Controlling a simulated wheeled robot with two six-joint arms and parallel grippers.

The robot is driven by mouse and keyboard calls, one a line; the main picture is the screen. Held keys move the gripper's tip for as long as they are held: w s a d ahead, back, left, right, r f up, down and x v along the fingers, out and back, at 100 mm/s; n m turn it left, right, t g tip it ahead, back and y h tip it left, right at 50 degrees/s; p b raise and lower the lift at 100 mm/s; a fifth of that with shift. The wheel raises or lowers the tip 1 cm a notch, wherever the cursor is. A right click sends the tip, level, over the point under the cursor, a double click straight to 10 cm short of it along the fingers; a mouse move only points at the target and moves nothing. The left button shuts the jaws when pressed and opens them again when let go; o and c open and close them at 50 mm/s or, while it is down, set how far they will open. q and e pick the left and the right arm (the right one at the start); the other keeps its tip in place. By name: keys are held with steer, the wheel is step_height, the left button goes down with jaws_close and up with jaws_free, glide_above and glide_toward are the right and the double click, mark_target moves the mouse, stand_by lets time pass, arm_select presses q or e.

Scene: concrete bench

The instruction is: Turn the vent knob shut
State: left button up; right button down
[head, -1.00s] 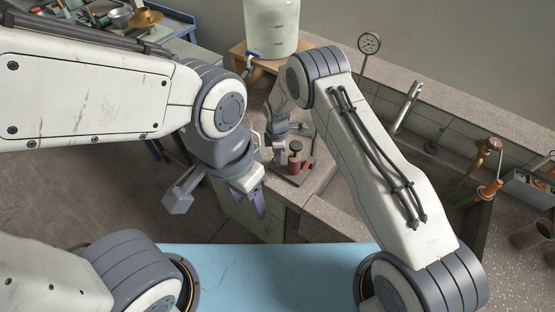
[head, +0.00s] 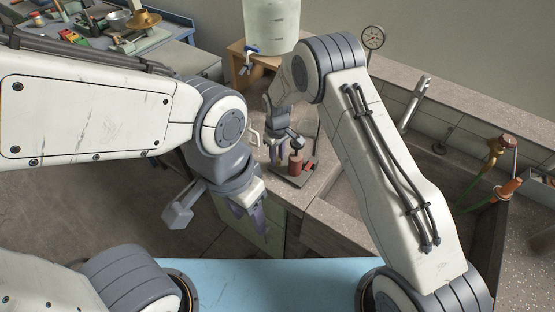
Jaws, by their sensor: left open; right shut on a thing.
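A small red cylinder with a dark top (head: 296,161) stands upright on a dark base plate (head: 295,182) near the counter's corner. My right gripper (head: 277,157) points down beside the red cylinder, on its left, above the plate's edge. It is shut on a small part there, which I take to be the vent knob; the fingers hide it and its turn cannot be read. My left gripper (head: 248,222) hangs open and empty in front of the counter, lower left of the plate and apart from it.
A pale water container with a blue tap (head: 271,25) stands on a wooden stand behind. A round gauge (head: 373,38) is at the back. A cluttered workbench (head: 130,45) is at the upper left.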

steer(key=shift+m+b, duration=0.55)
steer(key=shift+m, duration=1.05)
steer(key=shift+r+m, duration=0.1)
steer(key=shift+m, duration=0.2)
steer(key=c, duration=0.6)
jaws_free()
steer(key=shift+c, duration=0.2)
step_height(320, 180, up, 10)
steer(key=b, duration=0.2)
steer(key=shift+r, duration=0.2)
